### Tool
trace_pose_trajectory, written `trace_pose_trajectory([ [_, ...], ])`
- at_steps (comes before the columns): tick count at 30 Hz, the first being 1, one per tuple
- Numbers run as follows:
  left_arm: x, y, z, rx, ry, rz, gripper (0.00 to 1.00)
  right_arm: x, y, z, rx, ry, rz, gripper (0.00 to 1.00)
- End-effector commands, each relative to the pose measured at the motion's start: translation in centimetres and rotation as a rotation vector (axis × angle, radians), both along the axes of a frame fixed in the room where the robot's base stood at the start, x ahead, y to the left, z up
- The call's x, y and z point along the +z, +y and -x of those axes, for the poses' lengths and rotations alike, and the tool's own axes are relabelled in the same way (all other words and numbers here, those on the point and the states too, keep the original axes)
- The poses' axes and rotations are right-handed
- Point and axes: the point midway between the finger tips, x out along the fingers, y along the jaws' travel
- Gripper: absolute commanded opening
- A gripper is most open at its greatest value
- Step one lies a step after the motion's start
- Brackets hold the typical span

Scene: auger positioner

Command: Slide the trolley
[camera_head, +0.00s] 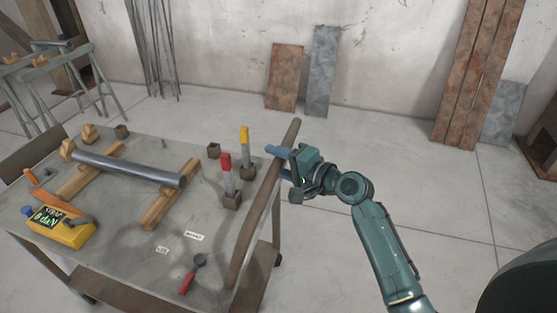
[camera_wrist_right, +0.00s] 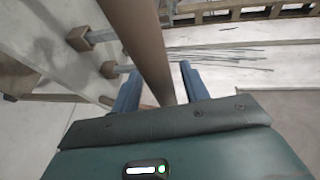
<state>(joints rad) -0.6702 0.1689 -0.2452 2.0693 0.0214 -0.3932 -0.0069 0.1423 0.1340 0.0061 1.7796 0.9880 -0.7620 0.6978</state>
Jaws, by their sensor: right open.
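The trolley (camera_head: 125,238) is a grey-topped wheeled table at the left and centre of the head view. Its thick brown handle bar (camera_head: 262,205) runs along its right edge and also crosses the wrist view (camera_wrist_right: 138,35). My right gripper (camera_head: 279,163) is open at the far part of the handle. In the wrist view its two blue fingers (camera_wrist_right: 158,75) stand on either side of the bar, with a gap visible at the right finger. Whether the left finger touches the bar is unclear. My left gripper is not in view.
On the trolley are a steel tube (camera_head: 130,169) on wooden supports, a yellow meter (camera_head: 62,229), red-topped (camera_head: 227,175) and yellow-topped (camera_head: 245,150) posts, and a red-handled tool (camera_head: 191,276). Floor right of the trolley is clear; planks (camera_head: 475,75) lean on the back wall.

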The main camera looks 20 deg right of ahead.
Motion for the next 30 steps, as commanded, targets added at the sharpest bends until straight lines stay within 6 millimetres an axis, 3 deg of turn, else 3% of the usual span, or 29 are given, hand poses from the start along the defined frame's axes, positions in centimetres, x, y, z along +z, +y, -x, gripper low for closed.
trace_pose_trajectory([
  [5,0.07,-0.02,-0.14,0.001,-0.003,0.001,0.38,-0.01,-0.01,0.00,0.000,0.000,0.000,0.45],
  [22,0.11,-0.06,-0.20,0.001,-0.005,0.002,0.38,-0.03,-0.04,0.03,-0.001,0.001,0.001,0.00],
  [30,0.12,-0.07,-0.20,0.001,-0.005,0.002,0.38,-0.05,-0.04,0.02,-0.001,0.001,0.001,0.00],
])
